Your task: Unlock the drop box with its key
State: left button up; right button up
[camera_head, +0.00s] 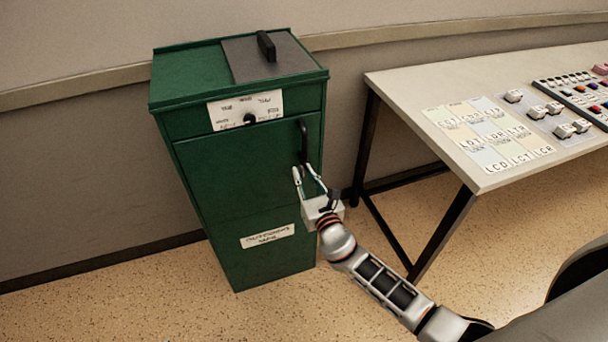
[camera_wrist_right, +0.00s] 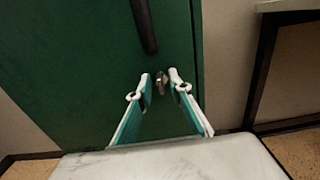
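The green drop box (camera_head: 245,165) stands against the wall, its front door shut, with a black handle (camera_head: 303,142) at the door's upper right. The handle also shows at the top of the right wrist view (camera_wrist_right: 145,25). My right gripper (camera_head: 304,170) is in front of the door just below the handle. In the right wrist view its fingertips (camera_wrist_right: 160,78) are apart, on either side of a small metallic piece (camera_wrist_right: 161,84) near the door's edge. I cannot tell whether this piece is the key or the lock, and no contact is clear. My left gripper is out of view.
A dial with a white label plate (camera_head: 230,109) is above the door. A grey plate with a black grip (camera_head: 266,46) is on the box's top. A table (camera_head: 420,83) with label sheets and switches stands at right, its black leg (camera_head: 445,232) near my right arm.

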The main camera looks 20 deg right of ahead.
grip_shut()
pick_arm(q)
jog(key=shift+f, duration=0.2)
pick_arm(e)
jog(key=shift+f, duration=0.1)
pick_arm(q)
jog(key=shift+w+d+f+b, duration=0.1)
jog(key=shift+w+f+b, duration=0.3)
jog(key=shift+b, duration=1.2)
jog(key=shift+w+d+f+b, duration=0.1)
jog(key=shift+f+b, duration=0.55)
jog(key=shift+b, duration=0.9)
pick_arm(e)
jog(key=shift+d+f+m, duration=0.1)
jog(key=shift+m, duration=4.35)
jog(key=shift+d+m, duration=0.1)
jog(key=shift+m, duration=4.35)
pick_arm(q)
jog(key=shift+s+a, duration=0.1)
pick_arm(e)
jog(key=shift+o, duration=1.6)
grip_release()
